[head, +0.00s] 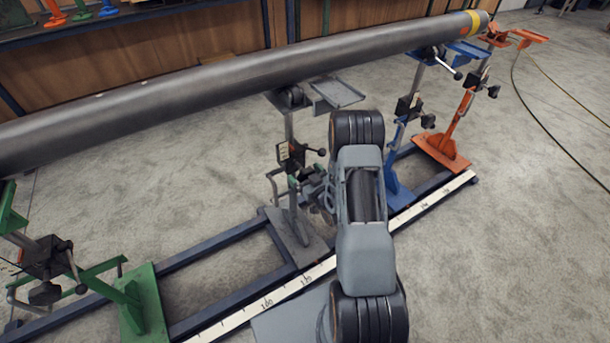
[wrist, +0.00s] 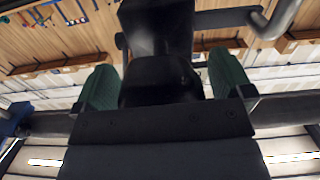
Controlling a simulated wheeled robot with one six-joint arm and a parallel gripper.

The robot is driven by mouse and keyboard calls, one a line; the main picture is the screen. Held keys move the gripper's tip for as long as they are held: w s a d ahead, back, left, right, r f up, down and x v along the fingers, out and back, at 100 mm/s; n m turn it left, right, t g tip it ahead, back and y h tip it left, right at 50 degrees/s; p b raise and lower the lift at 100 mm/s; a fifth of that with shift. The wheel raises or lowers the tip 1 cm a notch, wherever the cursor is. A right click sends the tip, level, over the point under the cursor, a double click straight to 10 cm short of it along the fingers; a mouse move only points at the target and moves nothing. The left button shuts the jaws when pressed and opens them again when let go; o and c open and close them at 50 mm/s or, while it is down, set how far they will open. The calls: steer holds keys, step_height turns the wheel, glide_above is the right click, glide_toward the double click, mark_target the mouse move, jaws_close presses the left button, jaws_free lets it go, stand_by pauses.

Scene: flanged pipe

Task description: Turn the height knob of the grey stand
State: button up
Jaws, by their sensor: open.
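The grey stand stands under the pipe in the middle of the head view; its base plate (head: 296,238) sits on the dark rail frame. Its post carries a black clamp block (head: 290,158) with a black ball-ended lever (head: 320,152). My gripper (head: 312,190) is low beside this post, partly hidden by my arm. In the wrist view my gripper (wrist: 165,80) is open, with green pads left and right. A dark rounded shape shows between the pads; I cannot tell whether it is the height knob or whether the pads touch it. The knob is not clear in the head view.
A long grey pipe (head: 200,92) crosses above the stands. A green stand (head: 143,300) is at left, a blue stand (head: 396,185) and an orange stand (head: 445,145) at right. A white scale strip (head: 292,287) runs along the rail frame (head: 190,257).

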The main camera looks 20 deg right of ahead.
steer(key=shift+c, duration=0.5)
steer(key=c, duration=0.8)
steer(key=shift+f+b, duration=0.1)
steer(key=shift+b, duration=0.25)
